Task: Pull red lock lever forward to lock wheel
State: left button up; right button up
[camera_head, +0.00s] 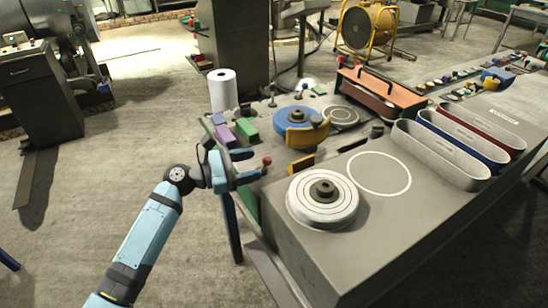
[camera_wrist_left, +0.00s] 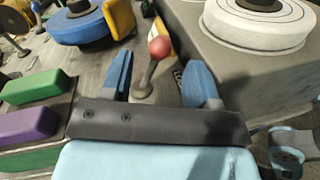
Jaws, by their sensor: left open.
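The red lock lever (camera_head: 267,161) is a short rod with a red ball knob at the near left edge of the bench. In the left wrist view its red knob (camera_wrist_left: 159,47) stands on a grey stem that leans slightly. My left gripper (camera_head: 257,164) is open, its two blue fingers on either side of the lever. In the wrist view the lever shows between the fingers (camera_wrist_left: 157,70); contact cannot be told. A pale ringed wheel (camera_head: 322,212) lies to the right of the lever. A blue wheel (camera_head: 285,122) with a yellow block lies behind it. My right gripper is out of view.
Purple (camera_head: 226,136) and green blocks (camera_head: 246,130) lie left of the blue wheel. A white roll (camera_head: 222,90) stands behind them. Open floor lies left of the bench.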

aim_at(265, 161)
pick_arm(q)
jog(key=x, duration=0.6)
jog(key=shift+w+d, duration=0.1)
jog(key=shift+d, duration=0.1)
grip_shut()
